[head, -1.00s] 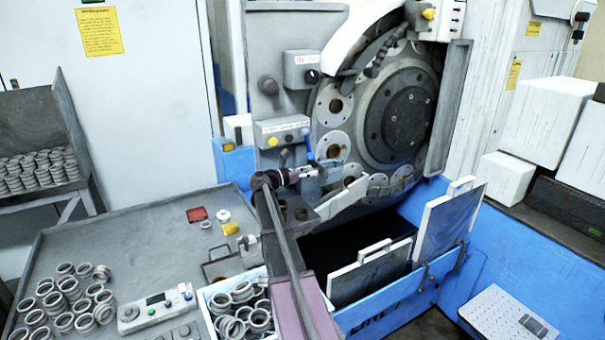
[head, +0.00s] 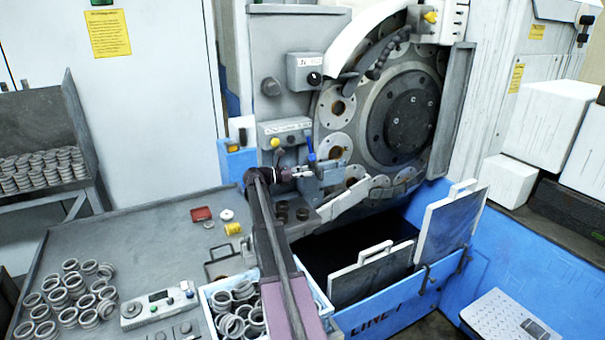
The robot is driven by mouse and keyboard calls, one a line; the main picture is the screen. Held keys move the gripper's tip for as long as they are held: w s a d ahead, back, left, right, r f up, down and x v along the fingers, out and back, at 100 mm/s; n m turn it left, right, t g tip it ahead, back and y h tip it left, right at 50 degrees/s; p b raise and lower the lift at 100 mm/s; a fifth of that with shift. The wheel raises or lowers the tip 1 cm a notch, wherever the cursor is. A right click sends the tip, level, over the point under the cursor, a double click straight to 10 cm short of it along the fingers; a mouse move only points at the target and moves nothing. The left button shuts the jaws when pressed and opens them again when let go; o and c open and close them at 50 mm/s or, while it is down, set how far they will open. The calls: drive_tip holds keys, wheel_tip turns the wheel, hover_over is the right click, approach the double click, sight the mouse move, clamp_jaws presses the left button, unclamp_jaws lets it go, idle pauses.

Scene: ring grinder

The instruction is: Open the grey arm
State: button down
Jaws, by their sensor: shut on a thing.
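My gripper (head: 298,173) is at the front of the machine, left of the big round plate. It is shut on a small grey arm (head: 325,174) that has a blue handle (head: 311,156) standing up beside it. The fingertips are small in the picture, and my own wrist hides part of the contact. The grey arm sits below the button box and in front of the lower left rim of the round plate (head: 408,118).
A box with yellow and blue buttons (head: 285,131) is just above my gripper. A light grey chute (head: 345,203) is right below it. A white bin of rings (head: 213,292) stands by my arm. Panels with handles (head: 372,274) stand over the blue trough (head: 395,312).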

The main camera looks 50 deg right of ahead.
drive_tip(key=shift+c, duration=1.4)
unclamp_jaws()
drive_tip(key=shift+d, duration=0.15)
drive_tip(key=shift+a, duration=0.2)
drive_tip(key=v, duration=1.1)
drive_tip(key=shift+w+a, duration=0.25)
drive_tip(key=shift+w, duration=0.05)
